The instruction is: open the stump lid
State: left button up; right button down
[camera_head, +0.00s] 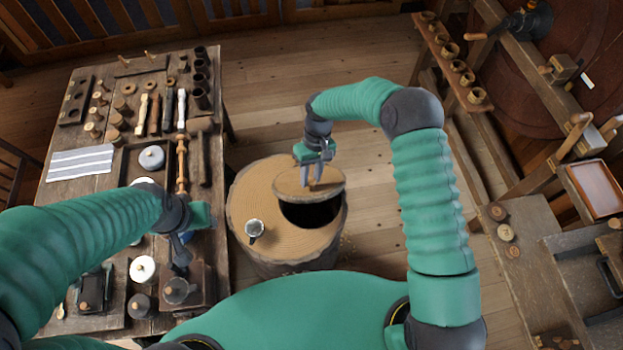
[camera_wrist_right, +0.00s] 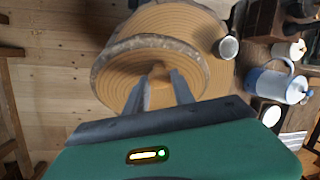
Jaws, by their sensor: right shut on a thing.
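The stump (camera_head: 245,205) stands on the floor between the table and my right arm, and its top has a dark round opening (camera_head: 312,214). The wooden lid (camera_head: 292,186) is raised and tilted, partly over the opening. My right gripper (camera_head: 314,180) is shut on the knob at the middle of the lid. In the right wrist view the fingers (camera_wrist_right: 162,88) reach to the knob of the lid (camera_wrist_right: 115,75), and the stump top (camera_wrist_right: 195,30) shows behind it. My left gripper (camera_head: 184,250) hangs over the table's right edge; its fingers are too unclear to judge.
A metal cup (camera_head: 254,229) stands on the stump's left part. The wooden table (camera_head: 85,180) at left is crowded with spools, tools and pots. A workbench (camera_head: 530,245) stands at right. Bare floor (camera_head: 290,105) lies behind the stump.

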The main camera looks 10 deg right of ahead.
jog(key=c, duration=1.3)
grip_release()
jog(key=shift+f, duration=0.1)
jog(key=shift+o, duration=1.1)
jog(key=shift+w, duration=0.15)
jog(key=b+v, duration=0.4)
jog(key=v, duration=1.2)
jog(key=shift+r+b, duration=0.35)
jog(key=shift+w, duration=0.1)
